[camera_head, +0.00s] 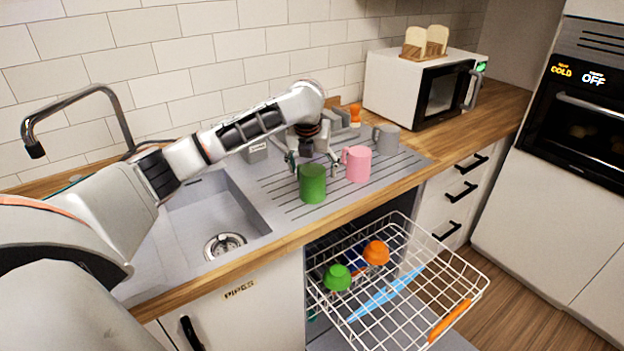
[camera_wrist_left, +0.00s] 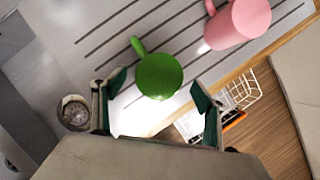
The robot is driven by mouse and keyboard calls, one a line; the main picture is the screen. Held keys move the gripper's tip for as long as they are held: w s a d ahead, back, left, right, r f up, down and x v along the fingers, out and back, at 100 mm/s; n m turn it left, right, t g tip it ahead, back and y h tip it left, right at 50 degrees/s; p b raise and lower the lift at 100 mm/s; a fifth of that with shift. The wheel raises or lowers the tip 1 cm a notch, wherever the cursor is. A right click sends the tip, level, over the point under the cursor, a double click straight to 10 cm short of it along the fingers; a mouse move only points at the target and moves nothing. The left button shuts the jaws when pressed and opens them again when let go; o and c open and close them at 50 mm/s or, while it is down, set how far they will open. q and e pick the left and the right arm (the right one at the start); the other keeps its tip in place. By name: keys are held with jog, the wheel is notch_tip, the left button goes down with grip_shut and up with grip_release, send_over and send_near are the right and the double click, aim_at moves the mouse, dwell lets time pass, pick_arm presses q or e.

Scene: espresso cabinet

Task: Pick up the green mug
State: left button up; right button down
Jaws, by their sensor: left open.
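The green mug (camera_head: 312,186) stands upright on the grey ribbed drainboard, near the counter's front edge. My left gripper (camera_head: 312,162) is open, close behind and above the mug in the head view. In the left wrist view, the green mug (camera_wrist_left: 158,76) appears in the gap between the two open fingers (camera_wrist_left: 160,92), with its handle pointing to the upper left. I cannot tell whether a finger touches it. The mug's handle is not clear in the head view. My right gripper is not in view.
A pink mug (camera_head: 357,164) stands just right of the green mug, and a grey mug (camera_head: 386,139) farther right. The sink (camera_head: 185,235) lies left. An open dishwasher rack (camera_head: 405,300) with green and orange bowls is below in front. A microwave (camera_head: 415,88) stands behind right.

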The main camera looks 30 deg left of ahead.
pick_arm(q)
jog(key=x, duration=0.4)
jog(key=shift+w+a+f, duration=0.1)
jog(key=c, duration=1.4)
jog(key=shift+c, duration=0.2)
